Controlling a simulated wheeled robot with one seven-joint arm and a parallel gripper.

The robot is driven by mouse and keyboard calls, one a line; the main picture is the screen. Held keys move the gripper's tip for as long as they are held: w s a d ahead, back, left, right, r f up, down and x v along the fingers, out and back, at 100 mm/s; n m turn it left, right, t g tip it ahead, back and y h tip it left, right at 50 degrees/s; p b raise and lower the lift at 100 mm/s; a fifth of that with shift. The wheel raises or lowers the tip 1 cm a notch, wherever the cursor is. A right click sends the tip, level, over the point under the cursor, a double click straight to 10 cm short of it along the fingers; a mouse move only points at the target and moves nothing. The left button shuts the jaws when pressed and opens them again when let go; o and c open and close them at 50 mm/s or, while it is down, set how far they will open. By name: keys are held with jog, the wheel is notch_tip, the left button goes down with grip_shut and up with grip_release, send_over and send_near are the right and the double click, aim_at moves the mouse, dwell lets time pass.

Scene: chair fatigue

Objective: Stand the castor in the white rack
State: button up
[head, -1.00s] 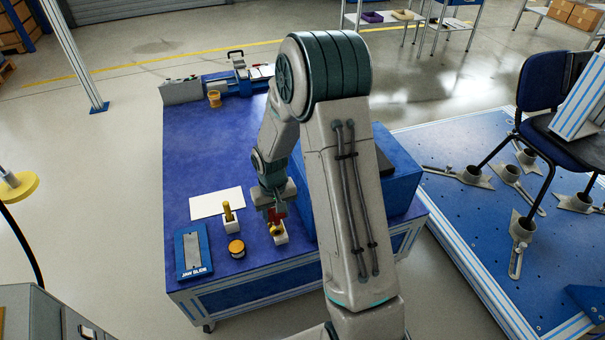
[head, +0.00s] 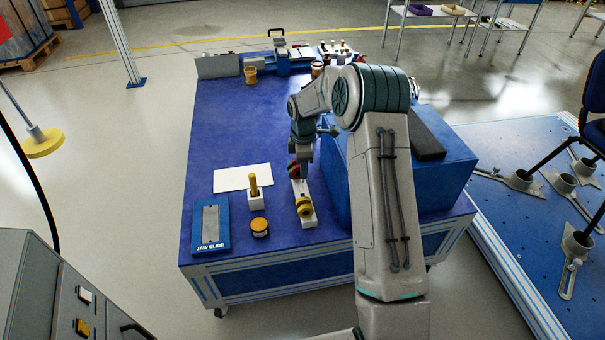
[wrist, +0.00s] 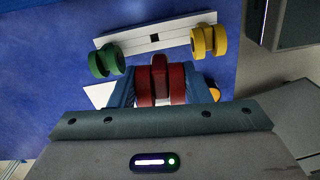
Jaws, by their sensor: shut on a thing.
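My gripper (wrist: 159,88) is shut on a red castor (wrist: 153,84), with a blue finger on either side of it. The white rack (wrist: 140,45) lies on the blue table just beyond the red castor in the wrist view. A green castor (wrist: 105,62) stands at its left end and a yellow castor (wrist: 208,40) at its right end. A dark square hole (wrist: 155,38) in the middle of the rack is empty. In the head view the rack (head: 307,220) is partly hidden, and my gripper (head: 300,170) is at its far part. The castor's height above it is unclear.
A large blue box (head: 455,180) stands close to the right of the rack. To the left are a white block with a yellow peg (head: 254,186), a round tin (head: 260,227), a white sheet (head: 235,179) and a blue "JAW SLIDE" tray (head: 225,230).

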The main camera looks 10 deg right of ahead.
jog(key=shift+w+f+n, duration=0.3)
jog(key=shift+w+n, duration=0.2)
jog(key=shift+n, duration=0.2)
jog(key=shift+d, duration=0.1)
notch_tip(320, 180, down, 6)
jog(key=b, duration=0.2)
jog(key=shift+r+b, duration=0.1)
jog(key=shift+b, duration=0.3)
jog(key=shift+p, duration=0.4)
dwell(1.3)
jog(key=shift+f, duration=0.4)
dwell(0.5)
